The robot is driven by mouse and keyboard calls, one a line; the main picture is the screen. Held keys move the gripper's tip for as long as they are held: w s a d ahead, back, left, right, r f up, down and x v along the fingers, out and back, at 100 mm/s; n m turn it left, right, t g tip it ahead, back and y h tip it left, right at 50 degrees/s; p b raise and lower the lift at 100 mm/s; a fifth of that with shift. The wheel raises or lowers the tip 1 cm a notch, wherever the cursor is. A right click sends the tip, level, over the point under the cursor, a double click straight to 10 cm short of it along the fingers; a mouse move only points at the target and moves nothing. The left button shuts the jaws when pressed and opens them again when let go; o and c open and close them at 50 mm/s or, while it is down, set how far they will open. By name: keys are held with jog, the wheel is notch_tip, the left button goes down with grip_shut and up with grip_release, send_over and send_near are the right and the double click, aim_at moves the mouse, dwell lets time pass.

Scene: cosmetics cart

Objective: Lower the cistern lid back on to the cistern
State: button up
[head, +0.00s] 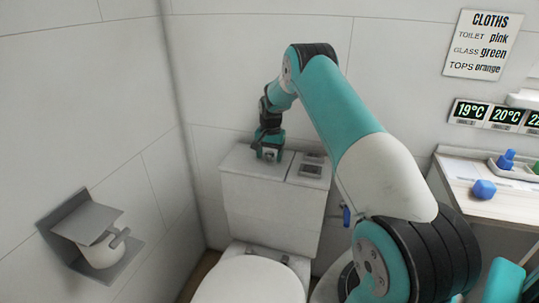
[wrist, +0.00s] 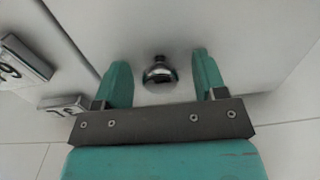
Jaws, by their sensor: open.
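The white cistern (head: 268,212) stands against the back wall behind the toilet. Its lid (head: 238,160) appears to lie flat on the left part of the cistern top, with a dark seam on its right side. In the wrist view the lid (wrist: 155,22) carries a round chrome knob (wrist: 159,76). My gripper (head: 268,156) is over the lid and hides the knob in the head view. In the wrist view its two teal fingers are open, one on each side of the knob, with gaps between.
Two small number plates (head: 311,169) lie on the cistern top right of the seam. The toilet seat (head: 252,282) is below in front. A paper holder (head: 95,240) is on the left wall. A counter (head: 470,175) with blue objects is at right.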

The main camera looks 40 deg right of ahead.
notch_tip(320, 180, up, 17)
jog(key=shift+s+d+r+b, duration=0.15)
jog(key=shift+s+r+b, duration=0.05)
jog(key=shift+b, duration=0.2)
dwell(0.4)
jog(key=s+a+r+n+p, duration=0.1)
jog(key=s+a+r+n, duration=0.2)
jog(key=a, duration=0.5)
jog(key=s+a+r+n+y, duration=0.1)
jog(key=s+a+r+n, duration=0.15)
jog(key=a, duration=0.55)
jog(key=s+a+r+n+p, duration=0.1)
jog(key=s+a+r+n, duration=0.2)
jog(key=a, duration=0.5)
jog(key=s+a+n+y, duration=0.1)
jog(key=s+a+n, duration=0.2)
jog(key=s+a, duration=0.2)
jog(key=s+a+n+y+p, duration=0.1)
jog(key=s+a+n, duration=0.3)
jog(key=s, duration=0.8)
jog(key=s+a+n+y, duration=0.1)
jog(key=s+a+n, duration=0.2)
jog(key=s+a, duration=0.5)
jog(key=shift+s+a+r, duration=0.2)
jog(key=shift+s+r, duration=0.25)
jog(key=shift+s, duration=0.3)
